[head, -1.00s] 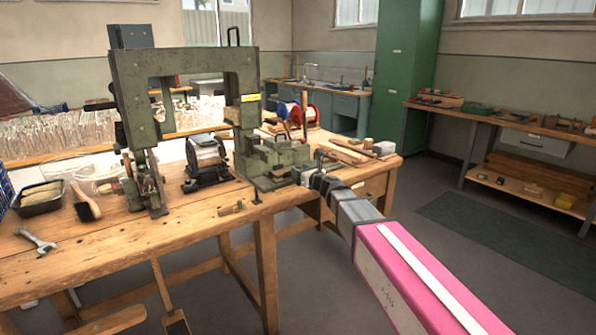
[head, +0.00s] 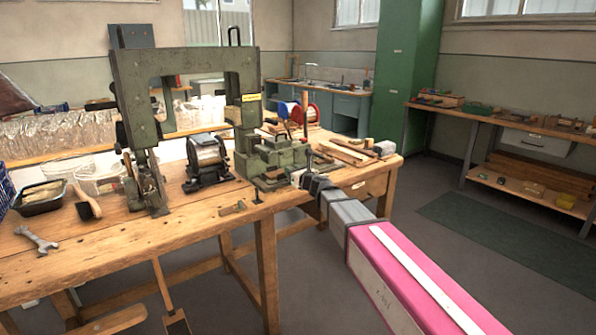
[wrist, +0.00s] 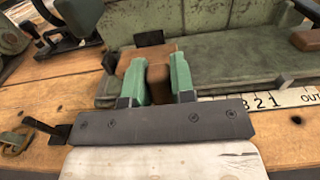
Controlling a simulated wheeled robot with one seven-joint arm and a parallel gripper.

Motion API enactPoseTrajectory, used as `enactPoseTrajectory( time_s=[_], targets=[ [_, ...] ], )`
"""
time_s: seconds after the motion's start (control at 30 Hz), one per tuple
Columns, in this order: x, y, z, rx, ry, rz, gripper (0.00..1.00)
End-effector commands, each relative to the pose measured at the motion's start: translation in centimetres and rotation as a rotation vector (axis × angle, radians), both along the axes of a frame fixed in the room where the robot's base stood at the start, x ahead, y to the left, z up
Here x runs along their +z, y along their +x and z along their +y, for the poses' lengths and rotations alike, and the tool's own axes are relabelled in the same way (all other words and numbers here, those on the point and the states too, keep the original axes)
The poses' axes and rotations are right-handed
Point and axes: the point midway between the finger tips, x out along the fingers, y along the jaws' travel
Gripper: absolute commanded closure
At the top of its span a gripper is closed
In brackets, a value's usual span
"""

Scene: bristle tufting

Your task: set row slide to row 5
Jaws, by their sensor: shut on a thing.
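The row slide is a worn green metal carriage (head: 283,155) on the bench machine, low at its right side. In the wrist view its green body (wrist: 225,62) fills the upper right. My gripper (wrist: 158,82) has its two green fingers closed on a brown wooden grip (wrist: 157,85) at the front of the slide. It also shows in the head view (head: 299,178), at the slide's front. A white scale strip (wrist: 283,98) runs along the front, with 2, 1 and OUT readable to the right of the fingers.
The green machine frame (head: 180,62) rises over the wooden bench (head: 110,235). A black-based drum device (head: 207,160) stands left of the slide. Wood pieces (head: 345,153) lie to its right. A small wooden item (head: 232,208) lies near the front edge.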

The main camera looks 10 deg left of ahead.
Motion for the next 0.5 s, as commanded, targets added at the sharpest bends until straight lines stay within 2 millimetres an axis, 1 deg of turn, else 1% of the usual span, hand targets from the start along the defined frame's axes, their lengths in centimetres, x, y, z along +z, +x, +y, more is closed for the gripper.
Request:
enactPoseTrajectory(
  time_s=[0.03,0.23,0.4,0.5],
  targets=[
    [0.0,-1.3,0.9,0.006,0.001,0.0,1.0],
    [0.0,-4.6,3.8,0.005,0.001,-0.001,1.0],
    [0.0,-6.4,5.4,0.004,0.001,-0.001,1.0],
    [0.0,-6.8,5.8,0.002,0.001,0.0,1.0]
  ],
)
